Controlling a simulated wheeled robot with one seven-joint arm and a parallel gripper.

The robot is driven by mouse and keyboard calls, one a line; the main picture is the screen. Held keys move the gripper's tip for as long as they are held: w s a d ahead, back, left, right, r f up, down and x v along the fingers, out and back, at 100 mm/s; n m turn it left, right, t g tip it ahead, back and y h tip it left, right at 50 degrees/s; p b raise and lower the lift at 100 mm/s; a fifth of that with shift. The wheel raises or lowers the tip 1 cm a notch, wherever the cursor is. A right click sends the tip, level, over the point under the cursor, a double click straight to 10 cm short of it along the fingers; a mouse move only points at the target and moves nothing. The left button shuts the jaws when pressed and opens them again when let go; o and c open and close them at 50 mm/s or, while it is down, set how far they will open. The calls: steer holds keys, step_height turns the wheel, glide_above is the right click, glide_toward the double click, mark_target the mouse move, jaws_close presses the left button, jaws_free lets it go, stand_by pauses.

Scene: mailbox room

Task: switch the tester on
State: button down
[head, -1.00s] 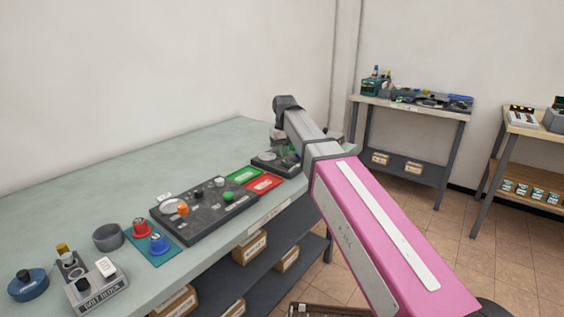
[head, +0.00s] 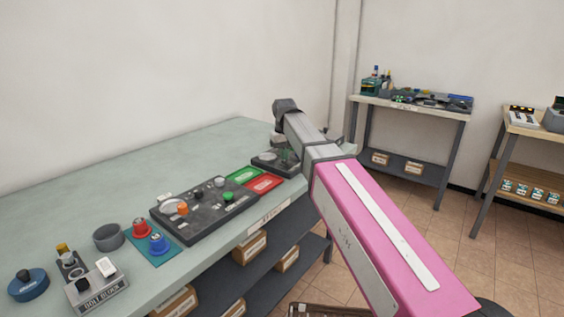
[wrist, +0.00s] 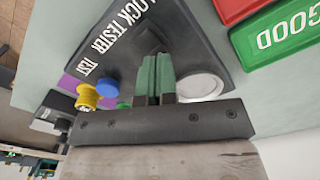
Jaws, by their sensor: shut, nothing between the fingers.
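The tester is a dark panel lettered "LOCK TESTER" (wrist: 105,42) in the wrist view. In the head view the tester (head: 268,163) sits at the bench's far end, partly hidden by my arm.
A green tray marked "GOOD" (wrist: 283,37) and a red tray (head: 263,183) lie beside the tester. A larger dark board with knobs (head: 200,220), a blue pad (head: 165,252) and a bolt block (head: 95,292) stand along the bench (head: 120,180). The bench's back is clear.

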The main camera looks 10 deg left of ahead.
steer(key=shift+f, duration=0.4)
stand_by(0.3)
steer(key=shift+r, duration=3.5)
